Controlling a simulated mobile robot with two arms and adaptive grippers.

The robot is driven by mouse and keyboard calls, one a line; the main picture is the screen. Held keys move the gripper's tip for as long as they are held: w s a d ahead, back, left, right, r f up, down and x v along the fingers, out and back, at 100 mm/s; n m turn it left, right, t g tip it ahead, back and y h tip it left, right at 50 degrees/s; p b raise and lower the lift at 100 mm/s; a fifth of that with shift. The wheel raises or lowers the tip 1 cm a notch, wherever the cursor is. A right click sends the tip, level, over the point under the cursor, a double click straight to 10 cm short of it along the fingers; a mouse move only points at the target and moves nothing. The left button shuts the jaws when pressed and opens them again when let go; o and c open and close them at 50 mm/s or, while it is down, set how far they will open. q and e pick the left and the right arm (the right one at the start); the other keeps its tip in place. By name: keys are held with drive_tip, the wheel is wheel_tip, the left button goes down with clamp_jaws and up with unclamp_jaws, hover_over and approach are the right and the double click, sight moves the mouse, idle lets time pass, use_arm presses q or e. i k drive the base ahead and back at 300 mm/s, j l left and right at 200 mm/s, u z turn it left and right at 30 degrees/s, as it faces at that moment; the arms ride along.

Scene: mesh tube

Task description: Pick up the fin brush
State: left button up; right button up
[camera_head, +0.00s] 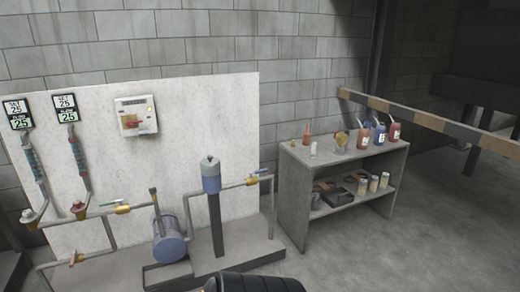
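I cannot make out a fin brush for certain. A grey two-level shelf unit (293,188) stands right of centre against the block wall. Its lower shelf holds a dark tray (339,196) with small dark items around it, too small to name, and several pale jars with brownish lids (373,184). Its top holds red bottles (365,137), a blue bottle (380,134), a yellowish jug (341,143) and a small white container (313,151). Neither of my grippers shows.
A striped barrier bar (430,115) runs behind the shelf to the right. The floor (400,255) at front right is clear.

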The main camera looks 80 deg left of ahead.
sight(313, 155)
drive_tip(key=u, duration=2.3)
drive_tip(key=z, duration=3.95)
drive_tip(key=u, duration=3.8)
